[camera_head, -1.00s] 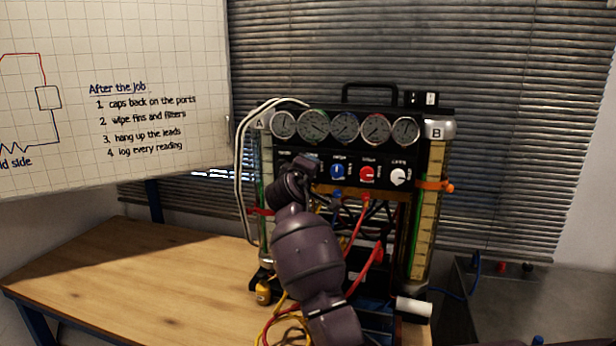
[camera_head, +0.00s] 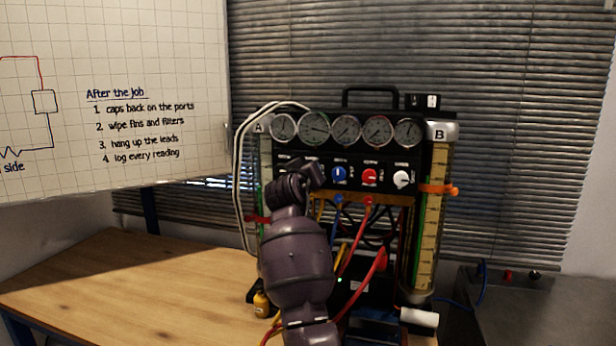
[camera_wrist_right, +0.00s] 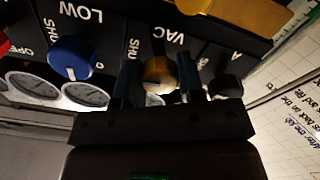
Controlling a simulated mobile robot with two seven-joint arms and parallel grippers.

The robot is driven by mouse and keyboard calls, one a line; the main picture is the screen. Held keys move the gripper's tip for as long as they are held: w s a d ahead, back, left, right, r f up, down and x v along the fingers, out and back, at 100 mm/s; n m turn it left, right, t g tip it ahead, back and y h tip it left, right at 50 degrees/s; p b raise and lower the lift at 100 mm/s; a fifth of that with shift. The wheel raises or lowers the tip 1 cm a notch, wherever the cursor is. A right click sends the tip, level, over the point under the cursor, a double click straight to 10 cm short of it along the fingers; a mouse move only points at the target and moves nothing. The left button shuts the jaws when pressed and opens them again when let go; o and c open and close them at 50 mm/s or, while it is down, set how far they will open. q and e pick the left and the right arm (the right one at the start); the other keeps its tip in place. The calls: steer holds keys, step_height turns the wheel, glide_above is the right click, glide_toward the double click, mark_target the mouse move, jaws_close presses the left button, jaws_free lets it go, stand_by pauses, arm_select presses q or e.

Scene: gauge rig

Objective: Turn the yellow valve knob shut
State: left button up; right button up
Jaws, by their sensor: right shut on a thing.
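The yellow valve knob (camera_wrist_right: 158,74) sits on the black panel below the VAC label in the right wrist view. My right gripper (camera_wrist_right: 160,88) has one dark finger on each side of it and is shut on it. My left gripper is in neither view.
A blue knob (camera_wrist_right: 72,57) and a black knob (camera_wrist_right: 225,86) flank the yellow one. Red (camera_head: 369,176) and white (camera_head: 402,179) knobs sit farther right. Gauges (camera_head: 346,129) line the top. Hoses (camera_head: 352,240) hang below. The wooden bench (camera_head: 130,280) is clear at left.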

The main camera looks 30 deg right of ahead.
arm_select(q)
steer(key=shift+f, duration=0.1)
arm_select(e)
steer(key=shift+f, duration=0.1)
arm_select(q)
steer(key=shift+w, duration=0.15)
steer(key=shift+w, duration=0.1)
arm_select(e)
steer(key=o, duration=0.9)
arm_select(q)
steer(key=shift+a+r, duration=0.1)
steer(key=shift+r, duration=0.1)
arm_select(e)
steer(key=shift+s+a, duration=0.1)
